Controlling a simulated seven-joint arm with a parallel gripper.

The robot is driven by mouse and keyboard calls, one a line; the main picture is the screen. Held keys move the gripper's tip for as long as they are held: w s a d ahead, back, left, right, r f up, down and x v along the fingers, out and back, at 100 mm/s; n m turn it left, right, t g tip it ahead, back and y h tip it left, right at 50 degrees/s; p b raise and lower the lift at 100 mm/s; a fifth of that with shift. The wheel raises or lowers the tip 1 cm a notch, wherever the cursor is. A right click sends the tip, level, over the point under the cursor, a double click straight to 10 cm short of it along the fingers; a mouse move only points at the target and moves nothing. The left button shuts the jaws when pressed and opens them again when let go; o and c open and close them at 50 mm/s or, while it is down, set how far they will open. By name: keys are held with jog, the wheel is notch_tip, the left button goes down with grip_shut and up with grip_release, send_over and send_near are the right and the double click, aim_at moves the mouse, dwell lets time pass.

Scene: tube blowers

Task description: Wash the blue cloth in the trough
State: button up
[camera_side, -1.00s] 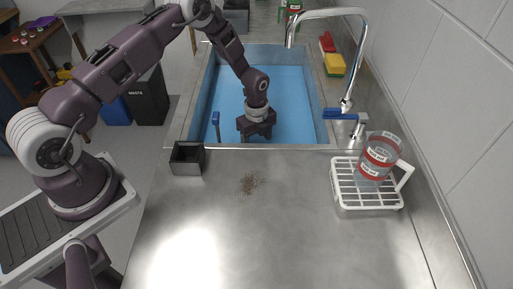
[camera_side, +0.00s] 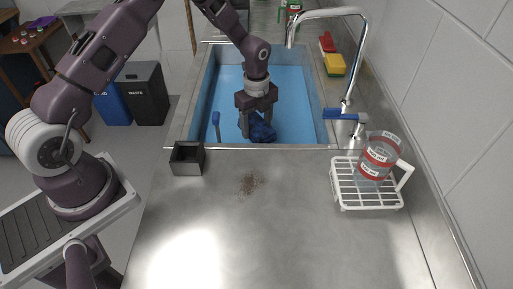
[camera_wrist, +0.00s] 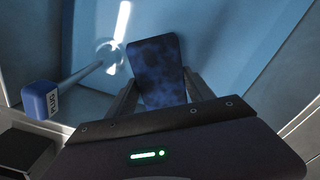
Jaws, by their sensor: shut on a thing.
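The blue cloth (camera_side: 262,130) is a dark blue, mottled piece between the fingers of my gripper (camera_side: 257,122), over the blue water in the trough (camera_side: 290,97). In the wrist view the cloth (camera_wrist: 158,70) looks like a rounded flat panel reaching out past the fingertips of my gripper (camera_wrist: 160,95). My gripper is shut on the cloth and points down inside the trough near its front wall. I cannot tell whether the cloth touches the water.
A blue-topped plug handle (camera_side: 216,120) stands left of the gripper; it also shows in the wrist view (camera_wrist: 42,99). The tap (camera_side: 345,60) arches at the right. A black box (camera_side: 187,158), brown crumbs (camera_side: 251,183) and a white rack (camera_side: 366,196) with a jug (camera_side: 378,157) occupy the counter.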

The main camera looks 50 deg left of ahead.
aim_at(257, 124)
jog(key=shift+r, duration=4.95)
